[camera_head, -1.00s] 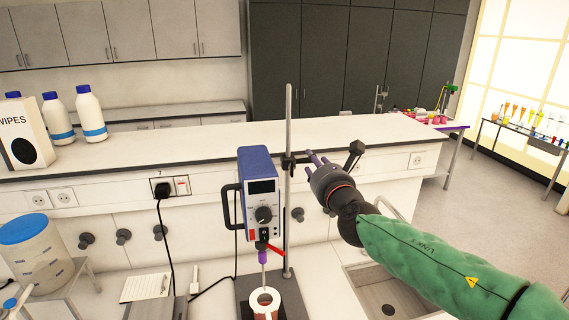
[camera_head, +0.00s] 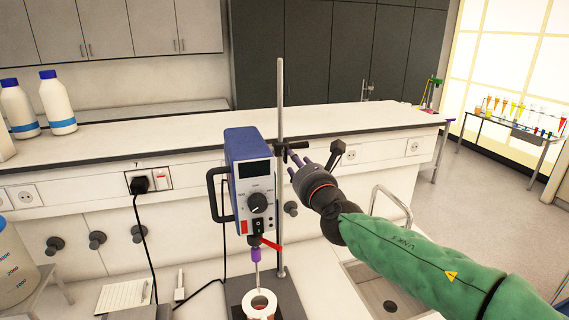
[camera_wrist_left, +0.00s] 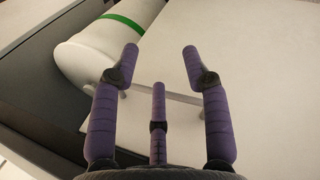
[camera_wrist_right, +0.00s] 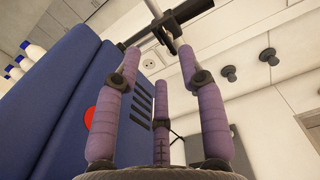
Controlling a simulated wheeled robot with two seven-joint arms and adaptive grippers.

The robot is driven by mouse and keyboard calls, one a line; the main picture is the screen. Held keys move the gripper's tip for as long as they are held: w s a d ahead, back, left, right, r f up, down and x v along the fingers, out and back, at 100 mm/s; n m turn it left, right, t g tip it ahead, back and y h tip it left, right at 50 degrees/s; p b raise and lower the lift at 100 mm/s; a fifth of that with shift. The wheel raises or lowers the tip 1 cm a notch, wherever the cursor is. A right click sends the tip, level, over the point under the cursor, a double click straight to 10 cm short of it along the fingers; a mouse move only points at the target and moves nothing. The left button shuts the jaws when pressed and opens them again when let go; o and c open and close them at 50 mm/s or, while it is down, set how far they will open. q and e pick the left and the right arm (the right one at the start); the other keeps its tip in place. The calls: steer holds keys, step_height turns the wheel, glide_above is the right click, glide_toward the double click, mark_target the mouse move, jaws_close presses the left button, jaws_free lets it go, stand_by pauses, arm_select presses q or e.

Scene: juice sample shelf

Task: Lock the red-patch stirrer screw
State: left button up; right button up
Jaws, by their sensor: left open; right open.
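The blue stirrer (camera_head: 250,170) with a red patch (camera_head: 243,227) low on its front hangs at the stand rod (camera_head: 281,100). A dark clamp (camera_head: 290,148) is on the rod behind it. A red lever-like part (camera_head: 270,243) shows below the stirrer. My right gripper (camera_head: 297,160) is open and empty, its fingertips close to the clamp; contact cannot be told. In the right wrist view, the fingers (camera_wrist_right: 157,55) point at the clamp, with the blue housing (camera_wrist_right: 60,105) at left. My left gripper (camera_wrist_left: 161,52) is open and empty, outside the head view.
A white cup (camera_head: 260,303) stands under the stirrer on the dark base (camera_head: 288,295). A sink (camera_head: 385,290) lies to the right, and a notepad (camera_head: 123,296) to the left. White bottles (camera_head: 57,105) stand on the raised shelf (camera_head: 170,140).

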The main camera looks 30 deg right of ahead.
mark_target(286, 154)
steer(key=x, duration=0.3)
steer(key=f+x, duration=0.1)
steer(key=x, duration=0.6)
steer(key=shift+w+f, duration=0.25)
steer(key=shift+w, duration=0.15)
jaws_close()
